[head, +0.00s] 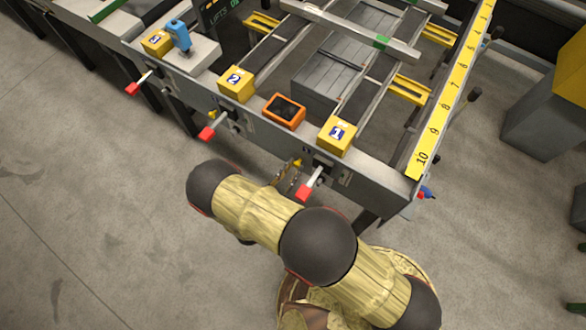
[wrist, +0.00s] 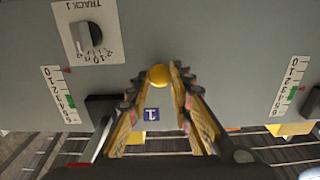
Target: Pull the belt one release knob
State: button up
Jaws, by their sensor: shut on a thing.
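The belt one release knob (wrist: 158,75) is a small round yellow knob on the grey front panel, seen in the wrist view between my fingertips. My gripper (wrist: 159,76) is shut on it, one finger on each side. In the head view my gripper (head: 289,177) is at the front face of the table, below the yellow box marked 1 (head: 337,136). A bit of yellow (head: 297,162) shows at the fingertips there. The knob's stem is hidden.
A red-tipped lever (head: 306,188) stands out close to the right of my gripper. A TRACK 1 dial (wrist: 89,37) and two scales are on the panel. An orange-framed device (head: 284,110) sits on the rail. The floor at left is clear.

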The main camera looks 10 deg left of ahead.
grip_shut()
jog(key=shift+v, duration=0.9)
jog(key=o, duration=0.7)
grip_release()
jog(key=shift+o, duration=0.7)
jog(key=v, duration=0.7)
jog(key=shift+s, duration=0.25)
jog(key=shift+a+f, duration=0.15)
